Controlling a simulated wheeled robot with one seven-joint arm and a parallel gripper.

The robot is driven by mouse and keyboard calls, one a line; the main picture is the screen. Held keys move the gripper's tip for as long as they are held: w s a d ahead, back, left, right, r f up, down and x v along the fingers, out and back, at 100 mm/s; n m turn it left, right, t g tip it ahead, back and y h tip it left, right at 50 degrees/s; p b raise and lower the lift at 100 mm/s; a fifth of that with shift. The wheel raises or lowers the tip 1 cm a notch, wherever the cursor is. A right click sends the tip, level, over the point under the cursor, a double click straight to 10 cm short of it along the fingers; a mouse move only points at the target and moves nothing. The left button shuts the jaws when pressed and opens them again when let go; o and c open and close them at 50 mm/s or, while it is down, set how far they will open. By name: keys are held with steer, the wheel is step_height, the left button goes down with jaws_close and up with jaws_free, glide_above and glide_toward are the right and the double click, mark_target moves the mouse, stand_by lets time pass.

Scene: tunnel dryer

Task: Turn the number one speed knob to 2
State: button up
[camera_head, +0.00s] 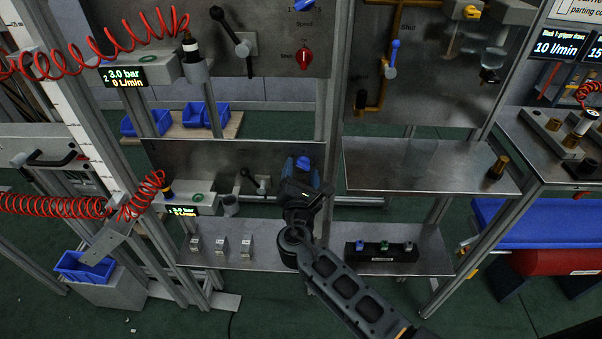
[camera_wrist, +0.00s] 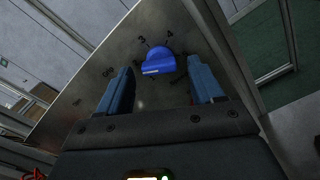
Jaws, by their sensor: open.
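A blue speed knob (camera_wrist: 160,62) sits on a grey metal panel (camera_wrist: 88,84) in the wrist view. The marks 3 and 4 are printed above it, and other marks lie to its left. A pale line shows on the knob's lower left face; I cannot tell which mark it points at. My gripper (camera_wrist: 157,74) is open, with one blue finger on each side of the knob and gaps between. In the head view my gripper (camera_head: 302,170) is in front of the lower panel (camera_head: 215,160), hiding part of the knob and its marks.
A black lever (camera_head: 252,181) is left of my gripper. An upper panel (camera_head: 270,30) carries another blue knob (camera_head: 304,5) and a red knob (camera_head: 304,60). Small metal blocks (camera_head: 220,245) and a black block with coloured buttons (camera_head: 382,250) stand on the shelf below.

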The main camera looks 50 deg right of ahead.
steer(key=b+v, duration=0.1)
steer(key=v, duration=0.6)
steer(key=shift+s+a, duration=0.25)
steer(key=shift+a, duration=0.05)
stand_by(0.3)
